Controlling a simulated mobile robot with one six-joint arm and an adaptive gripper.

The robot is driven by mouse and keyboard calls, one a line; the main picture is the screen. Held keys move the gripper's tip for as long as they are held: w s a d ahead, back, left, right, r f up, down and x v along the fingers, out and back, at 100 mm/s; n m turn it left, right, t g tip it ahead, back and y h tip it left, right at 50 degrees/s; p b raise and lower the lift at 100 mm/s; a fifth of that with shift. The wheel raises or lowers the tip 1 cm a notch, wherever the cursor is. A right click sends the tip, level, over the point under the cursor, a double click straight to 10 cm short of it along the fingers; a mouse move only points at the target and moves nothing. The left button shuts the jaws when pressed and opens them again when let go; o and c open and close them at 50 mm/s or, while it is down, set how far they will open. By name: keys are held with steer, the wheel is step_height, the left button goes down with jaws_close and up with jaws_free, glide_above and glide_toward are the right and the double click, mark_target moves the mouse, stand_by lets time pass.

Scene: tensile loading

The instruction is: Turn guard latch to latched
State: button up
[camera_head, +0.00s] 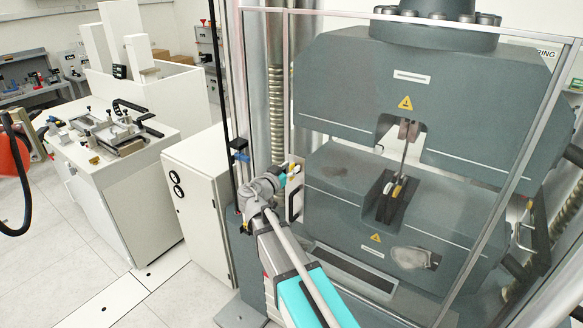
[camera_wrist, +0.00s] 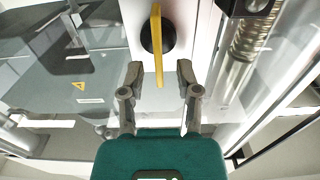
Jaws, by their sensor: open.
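The guard latch (camera_wrist: 157,28) is a yellow lever on a round black base, set on a pale panel, in the wrist view. The lever lies upright in the picture, its free end pointing down toward my gripper. My gripper (camera_wrist: 158,76) is open, one fingertip on each side of the lever's lower end, with a visible gap to each. In the head view my gripper (camera_head: 284,174) is at the left edge of the clear guard door, by the pale latch plate (camera_head: 295,201). The latch is small and partly hidden there by my gripper.
Behind the clear guard stands the grey testing machine (camera_head: 340,215) with a specimen (camera_head: 405,155) between its upper and lower blocks. A white cabinet (camera_head: 195,205) stands left of my arm. A bench with fixtures (camera_head: 110,130) is further left. The floor between is clear.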

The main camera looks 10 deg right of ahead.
steer(key=shift+w+d, duration=0.3)
jaws_close()
stand_by(0.3)
